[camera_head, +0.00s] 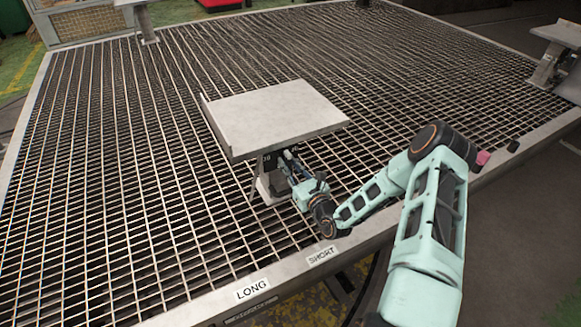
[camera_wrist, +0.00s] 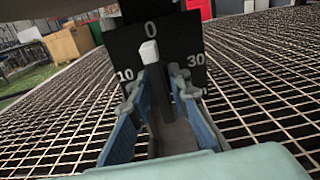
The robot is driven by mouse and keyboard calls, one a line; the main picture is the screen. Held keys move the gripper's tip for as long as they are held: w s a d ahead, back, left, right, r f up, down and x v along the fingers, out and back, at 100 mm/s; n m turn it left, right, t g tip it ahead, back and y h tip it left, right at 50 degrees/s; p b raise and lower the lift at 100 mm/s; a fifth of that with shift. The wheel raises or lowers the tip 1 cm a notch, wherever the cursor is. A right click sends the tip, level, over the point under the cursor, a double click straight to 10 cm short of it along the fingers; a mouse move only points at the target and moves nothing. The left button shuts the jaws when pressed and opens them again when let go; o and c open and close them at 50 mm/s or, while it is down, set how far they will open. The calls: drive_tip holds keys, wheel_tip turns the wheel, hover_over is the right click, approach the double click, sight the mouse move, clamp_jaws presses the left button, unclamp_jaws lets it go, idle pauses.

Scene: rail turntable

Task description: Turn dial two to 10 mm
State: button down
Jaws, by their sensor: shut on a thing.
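The dial (camera_wrist: 180,35) is a black plate marked 0 at the top, 10 at the left and 30 at the right in the wrist view. Its dark pointer bar has a white tip (camera_wrist: 149,52) that stands just below the 0. My gripper (camera_wrist: 158,92) is shut on the pointer bar, with a blue-padded finger on each side. The lower dial face is hidden behind my gripper. In the head view my gripper (camera_head: 289,163) reaches under the grey plate (camera_head: 272,115) of a stand, where a sliver of the dial (camera_head: 267,161) shows. No dial number can be read.
The stand rises from a wide metal grating (camera_head: 130,200) with a pale frame edge. LONG (camera_head: 252,289) and SHORT (camera_head: 321,256) labels lie on the near edge. Another stand (camera_head: 551,60) is at far right.

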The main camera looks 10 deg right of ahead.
drive_tip(key=n+p, duration=0.1)
drive_tip(key=n, duration=0.3)
drive_tip(key=shift+r+n, duration=0.1)
drive_tip(key=shift+n, duration=0.3)
drive_tip(key=n, duration=0.5)
drive_tip(key=shift+p, duration=0.35)
drive_tip(key=n, duration=0.6)
drive_tip(key=shift+n, duration=0.4)
drive_tip(key=c, duration=2.3)
unclamp_jaws()
drive_tip(key=shift+n+b, duration=0.35)
drive_tip(key=shift+n, duration=0.05)
drive_tip(key=o, duration=1.5)
drive_tip(key=shift+p+v, duration=0.9)
drive_tip(key=shift+v, duration=3.6)
